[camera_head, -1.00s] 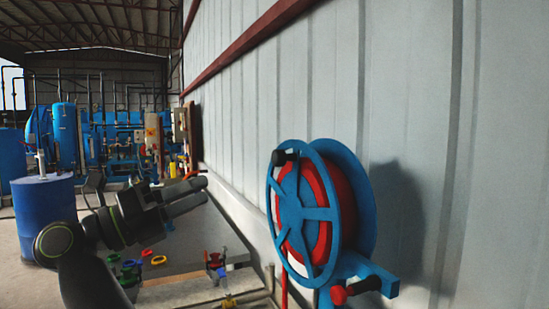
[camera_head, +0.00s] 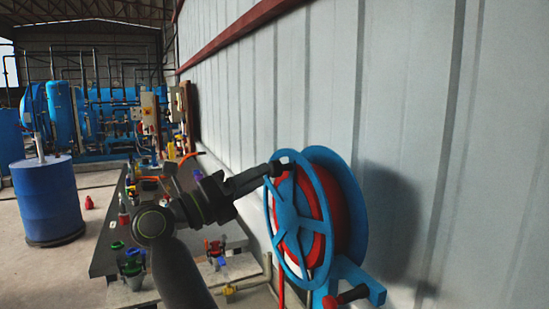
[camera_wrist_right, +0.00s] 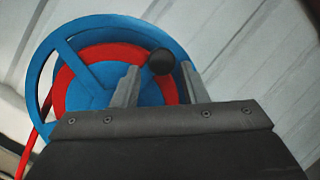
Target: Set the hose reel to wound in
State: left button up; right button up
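The hose reel (camera_head: 285,212) has a blue spoked wheel with red hose wound inside and is mounted by the wall. Its black crank knob (camera_head: 286,162) is at the top of the wheel; it also shows in the right wrist view (camera_wrist_right: 161,62). My right gripper (camera_head: 274,169) is at the knob. In the right wrist view its two fingers (camera_wrist_right: 160,84) are apart, with the knob between their tips; I cannot tell whether either touches it. A red-knobbed black lever (camera_head: 345,297) is low on the blue bracket. My left gripper is not in view.
The corrugated wall (camera_head: 440,130) stands close behind the reel. A dark bench (camera_head: 105,262) with several small fittings is at the left of my arm. A blue drum (camera_head: 47,200) stands on the floor further left.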

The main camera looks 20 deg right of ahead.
aim_at(275, 169)
jog(key=p+x, duration=0.1)
jog(key=x, duration=0.4)
grip_shut()
